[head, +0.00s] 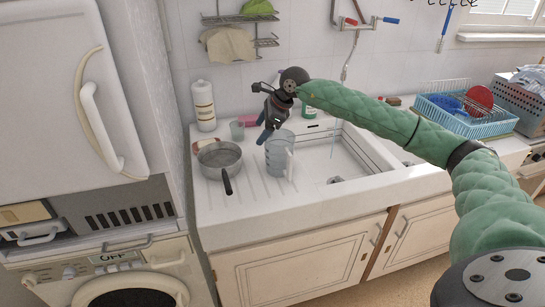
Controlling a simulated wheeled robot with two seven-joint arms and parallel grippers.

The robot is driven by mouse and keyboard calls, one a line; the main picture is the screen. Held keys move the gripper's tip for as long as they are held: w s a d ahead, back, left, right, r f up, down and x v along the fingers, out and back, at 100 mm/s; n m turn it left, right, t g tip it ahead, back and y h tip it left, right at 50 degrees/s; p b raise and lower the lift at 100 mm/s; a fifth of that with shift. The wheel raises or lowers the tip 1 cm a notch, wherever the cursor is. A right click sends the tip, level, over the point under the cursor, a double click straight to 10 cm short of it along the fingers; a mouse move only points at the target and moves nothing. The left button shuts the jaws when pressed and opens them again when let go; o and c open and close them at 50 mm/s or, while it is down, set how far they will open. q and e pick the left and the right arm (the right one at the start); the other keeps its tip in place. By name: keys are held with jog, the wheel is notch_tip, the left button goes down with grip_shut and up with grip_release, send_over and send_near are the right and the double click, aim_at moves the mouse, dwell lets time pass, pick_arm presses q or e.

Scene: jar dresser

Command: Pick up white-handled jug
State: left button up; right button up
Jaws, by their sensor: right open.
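The clear grey jug (278,156) stands upright on the ribbed drainboard left of the sink basin, with its pale handle facing the front right. My right gripper (266,128) comes in from the right on a green-sleeved arm. It is open, its fingers pointing down close over the jug's rim at the back left. I cannot tell whether a finger touches the rim. The gripper seems empty. My left gripper is not in view.
A grey saucepan (220,157) sits left of the jug, its dark handle pointing forward. A small cup (237,131) and a white bottle (204,106) stand behind it. A green bottle (309,107) stands behind the basin. A blue dish rack (467,122) is at right. The front drainboard is clear.

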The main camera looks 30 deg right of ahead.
aim_at(288, 151)
jog(key=s+d+h, duration=0.1)
jog(key=d+f+g+h, duration=0.1)
jog(key=s+d+f+n+g, duration=0.1)
jog(key=d, duration=0.1)
jog(key=shift+s+f+h, duration=0.1)
jog(key=shift+s+h, duration=0.2)
jog(key=shift+h, duration=0.1)
jog(key=shift+s+d+f+n+g+h+p, duration=0.3)
jog(key=shift+s+d+f+n+g+h, duration=0.2)
jog(key=shift+s+d+f, duration=0.4)
jog(key=shift+s+d+f+n+g+h+p, duration=0.35)
jog(key=shift+s+d+f+g, duration=0.3)
jog(key=shift+s, duration=0.35)
jog(key=f+p, duration=0.1)
jog(key=f, duration=0.1)
jog(key=a+f+p, duration=0.1)
jog(key=f+p, duration=0.1)
jog(key=shift+f, duration=0.6)
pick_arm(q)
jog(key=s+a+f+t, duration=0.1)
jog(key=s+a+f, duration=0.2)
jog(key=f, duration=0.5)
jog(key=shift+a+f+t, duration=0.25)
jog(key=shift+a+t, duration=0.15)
pick_arm(e)
jog(key=c, duration=1.1)
jog(key=shift+c, duration=0.2)
